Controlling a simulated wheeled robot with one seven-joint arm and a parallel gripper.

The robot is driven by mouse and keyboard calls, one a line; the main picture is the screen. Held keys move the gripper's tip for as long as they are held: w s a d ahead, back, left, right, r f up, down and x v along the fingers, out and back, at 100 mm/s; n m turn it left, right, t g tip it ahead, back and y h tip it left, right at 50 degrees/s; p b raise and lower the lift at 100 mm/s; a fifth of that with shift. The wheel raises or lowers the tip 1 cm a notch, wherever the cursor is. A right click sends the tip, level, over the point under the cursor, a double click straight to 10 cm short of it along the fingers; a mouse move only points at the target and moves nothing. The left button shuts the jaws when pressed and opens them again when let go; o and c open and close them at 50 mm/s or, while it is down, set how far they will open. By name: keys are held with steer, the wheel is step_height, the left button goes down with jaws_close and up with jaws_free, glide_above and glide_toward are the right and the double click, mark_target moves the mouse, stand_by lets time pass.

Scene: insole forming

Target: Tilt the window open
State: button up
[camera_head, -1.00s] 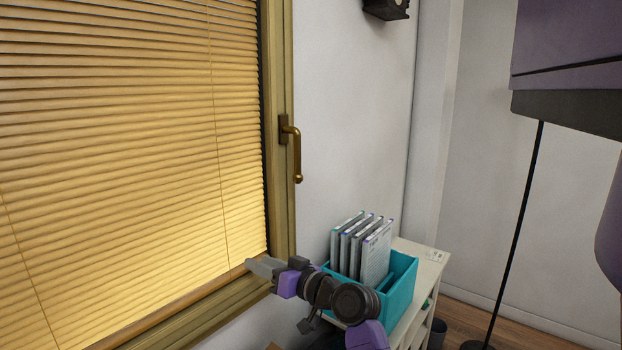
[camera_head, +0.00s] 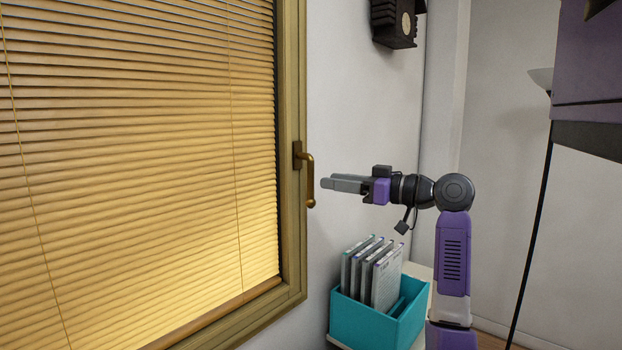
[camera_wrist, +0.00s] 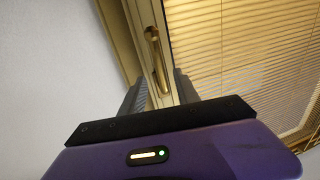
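The window (camera_head: 294,238) has a wooden frame and lowered yellow slatted blinds (camera_head: 150,160); it looks closed. Its brass handle (camera_head: 311,182) points down on the right side of the frame. The handle also shows in the wrist view (camera_wrist: 157,60), ahead of my fingers and in line with the gap between them. My gripper (camera_head: 327,183) is just right of the handle's lower part in the head view, level with it. In the wrist view my gripper (camera_wrist: 160,85) has its two fingers apart, with nothing held. Whether a finger touches the handle cannot be told.
A teal box (camera_head: 375,322) with several upright folders (camera_head: 372,272) stands below my arm on a white shelf. A dark clock-like box (camera_head: 393,24) hangs on the wall above. A thin black lamp pole (camera_head: 531,240) stands at right. The wall between is bare.

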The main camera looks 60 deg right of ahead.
mark_target(311, 197)
steer(key=shift+w+d+p, duration=0.1)
steer(key=shift+w+p, duration=1)
steer(key=shift+w, duration=2.45)
jaws_close()
